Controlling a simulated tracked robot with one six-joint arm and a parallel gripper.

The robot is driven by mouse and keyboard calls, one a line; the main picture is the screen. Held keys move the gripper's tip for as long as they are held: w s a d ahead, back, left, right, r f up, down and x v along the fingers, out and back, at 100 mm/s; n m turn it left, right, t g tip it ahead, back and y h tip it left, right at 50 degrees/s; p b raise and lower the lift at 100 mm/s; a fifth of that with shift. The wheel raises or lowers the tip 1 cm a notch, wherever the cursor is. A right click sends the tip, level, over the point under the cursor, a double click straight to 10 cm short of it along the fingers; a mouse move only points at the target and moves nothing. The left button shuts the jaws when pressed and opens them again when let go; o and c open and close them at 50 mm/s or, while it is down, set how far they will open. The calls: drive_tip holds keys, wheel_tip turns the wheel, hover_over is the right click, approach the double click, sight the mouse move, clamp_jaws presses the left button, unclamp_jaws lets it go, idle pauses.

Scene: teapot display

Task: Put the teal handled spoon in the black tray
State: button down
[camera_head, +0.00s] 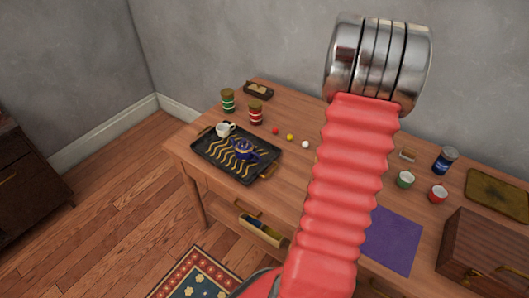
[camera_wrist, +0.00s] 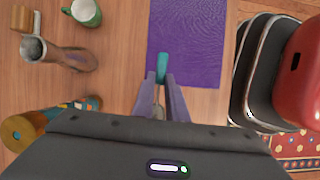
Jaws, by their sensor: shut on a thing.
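The teal handled spoon (camera_wrist: 162,64) is held in my gripper (camera_wrist: 163,80) in the wrist view. The fingers are shut on it; its teal handle sticks out beyond the fingertips over the purple mat, and its other end is mostly hidden between the fingers. The black tray (camera_head: 213,153), with gold wavy lines, lies on the left part of the table in the head view. A white cup (camera_head: 225,129) and a blue teapot (camera_head: 243,151) with yellow markings stand on it. My gripper and the spoon are not visible in the head view.
The purple mat (camera_head: 394,240) lies right of my red arm. Jars (camera_head: 255,114), small balls (camera_head: 290,137) and cups (camera_head: 438,194) stand along the back. A wooden box (camera_head: 484,252) is at the right. A front drawer (camera_head: 263,231) is open. The wrist view shows a brown jug (camera_wrist: 72,58).

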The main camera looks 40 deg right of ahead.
drive_tip(key=w+a+r+m, duration=0.1)
drive_tip(key=w+a, duration=0.8)
drive_tip(key=w, duration=0.5)
drive_tip(key=w+a, duration=0.9)
drive_tip(key=w, duration=0.5)
drive_tip(key=w+a, duration=0.4)
drive_tip(key=a, duration=0.5)
drive_tip(key=w+a+r, duration=0.1)
drive_tip(key=w+a, duration=0.2)
drive_tip(key=a, duration=0.7)
drive_tip(key=w+a+r, duration=0.1)
drive_tip(key=w+a, duration=0.3)
drive_tip(key=a, duration=0.5)
drive_tip(key=shift+w+a+r+m+y, duration=0.15)
drive_tip(key=shift+w+a+m+y, duration=0.15)
drive_tip(key=shift+m, duration=0.1)
drive_tip(key=shift+w, duration=0.1)
